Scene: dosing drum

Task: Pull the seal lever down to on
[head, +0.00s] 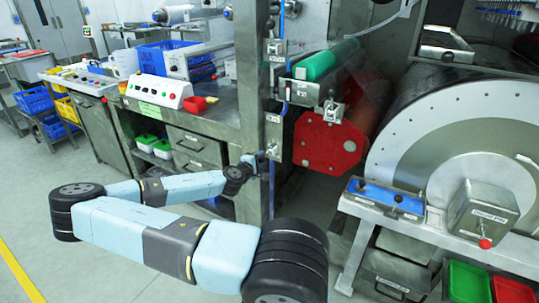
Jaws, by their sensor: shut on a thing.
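My gripper (261,161) is at the front face of the grey metal post (275,190), small and dark in the head view. It is shut on a small lever at the lowest plate (272,148) on that post. The gripper and my wrist cover most of the lever, so its exact angle is hard to see. The writing on the plate is too small to read, so I cannot confirm from it that this is the seal lever.
Other small plates (275,50) sit higher on the post. A red drum end (327,142) and a large grey drum (470,150) stand to the right. A bench with a blue panel (385,196) is at the front right. Open floor (110,275) lies at the left.

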